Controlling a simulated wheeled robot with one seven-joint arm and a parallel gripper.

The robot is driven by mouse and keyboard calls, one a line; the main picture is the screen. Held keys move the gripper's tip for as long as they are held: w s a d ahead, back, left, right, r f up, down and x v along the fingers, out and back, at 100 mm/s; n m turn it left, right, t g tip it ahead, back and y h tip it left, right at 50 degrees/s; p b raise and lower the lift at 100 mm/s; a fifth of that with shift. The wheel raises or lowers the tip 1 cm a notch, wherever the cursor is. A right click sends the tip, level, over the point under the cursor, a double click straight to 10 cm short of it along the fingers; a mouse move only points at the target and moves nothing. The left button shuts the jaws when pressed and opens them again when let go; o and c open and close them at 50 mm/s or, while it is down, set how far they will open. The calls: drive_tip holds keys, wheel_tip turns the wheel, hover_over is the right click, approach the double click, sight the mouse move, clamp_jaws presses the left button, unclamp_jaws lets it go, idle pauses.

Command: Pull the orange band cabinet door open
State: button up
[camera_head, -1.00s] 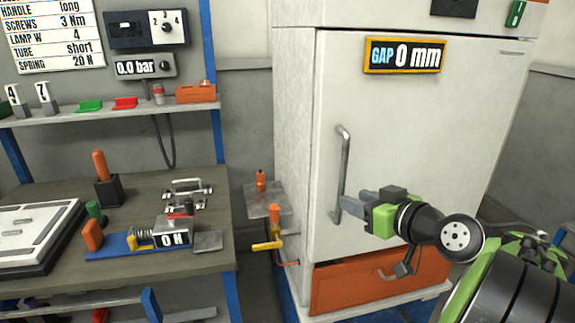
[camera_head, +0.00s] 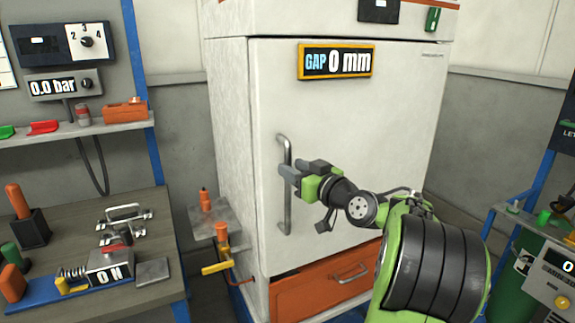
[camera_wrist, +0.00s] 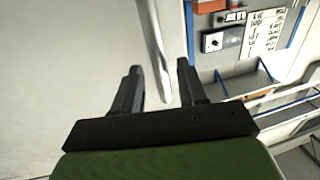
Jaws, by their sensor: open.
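The tall white cabinet with an orange band (camera_head: 412,2) at its top edge has a white door (camera_head: 385,130), which is shut; its display (camera_head: 336,62) reads "GAP 0 mm". A vertical metal bar handle (camera_head: 286,218) is on the door's left side. My gripper (camera_head: 286,172) is open at the handle's mid-height. In the wrist view the handle (camera_wrist: 153,45) runs between my two fingers (camera_wrist: 160,72), with space on both sides. I cannot tell whether either finger touches it. Part of the handle is hidden behind the fingers in the head view.
An orange drawer (camera_head: 315,295) is below the door. A small side shelf with a yellow-handled valve (camera_head: 218,267) sticks out left of the cabinet. A workbench (camera_head: 165,205) with tools stands at the left. A green bin (camera_head: 520,265) and equipment are at the right.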

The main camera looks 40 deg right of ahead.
drive_tip(key=shift+w+d, duration=0.15)
drive_tip(key=shift+w, duration=1.35)
clamp_jaws()
